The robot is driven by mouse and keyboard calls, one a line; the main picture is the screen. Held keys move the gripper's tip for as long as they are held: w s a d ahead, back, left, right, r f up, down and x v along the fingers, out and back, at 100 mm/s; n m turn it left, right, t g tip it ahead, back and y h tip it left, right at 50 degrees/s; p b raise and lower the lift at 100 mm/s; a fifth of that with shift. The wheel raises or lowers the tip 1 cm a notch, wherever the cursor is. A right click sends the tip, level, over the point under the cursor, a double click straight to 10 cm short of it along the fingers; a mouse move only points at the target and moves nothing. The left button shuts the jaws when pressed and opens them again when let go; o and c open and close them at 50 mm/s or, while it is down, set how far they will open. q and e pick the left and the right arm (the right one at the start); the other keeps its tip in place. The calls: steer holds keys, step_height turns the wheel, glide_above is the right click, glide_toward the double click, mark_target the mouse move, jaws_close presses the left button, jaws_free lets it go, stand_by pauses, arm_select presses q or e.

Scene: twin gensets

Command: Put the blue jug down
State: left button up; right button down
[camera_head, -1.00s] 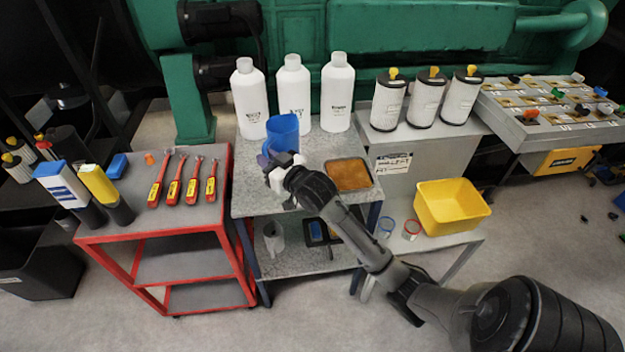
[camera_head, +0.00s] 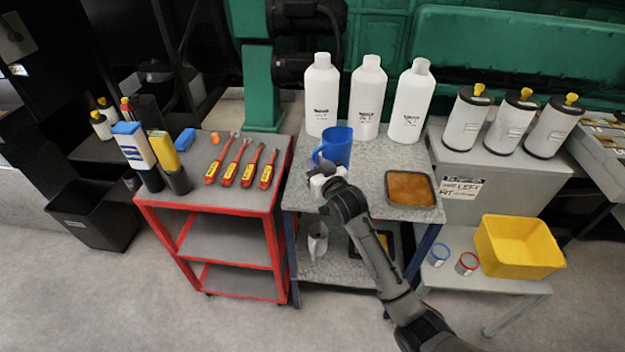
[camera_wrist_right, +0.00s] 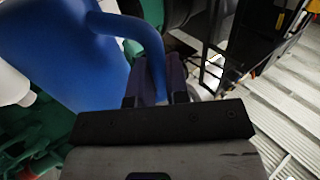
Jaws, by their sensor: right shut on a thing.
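The blue jug (camera_head: 337,146) is upright over the grey cart top (camera_head: 375,158), in front of the left and middle white bottles. My right gripper (camera_head: 324,178) is shut on its handle. In the right wrist view the jug (camera_wrist_right: 75,50) fills the upper left, and its handle passes between the fingers of my right gripper (camera_wrist_right: 158,85). My gripper hides the jug's lower part in the head view, so I cannot tell whether it touches the top. My left gripper is not in view.
Three white bottles (camera_head: 367,98) stand along the cart's back edge. A tray with orange-brown contents (camera_head: 410,188) lies right of the jug. A yellow bin (camera_head: 518,247) stands at the right. Some cart top between jug and tray is bare.

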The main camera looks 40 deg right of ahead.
steer(key=f, duration=0.1)
steer(key=f+b, duration=0.1)
steer(key=w+f+b, duration=0.1)
steer(key=f, duration=0.1)
steer(key=shift+a, duration=0.25)
steer(key=shift+f, duration=0.25)
steer(key=shift+f, duration=0.15)
steer(key=c, duration=1.1)
jaws_free()
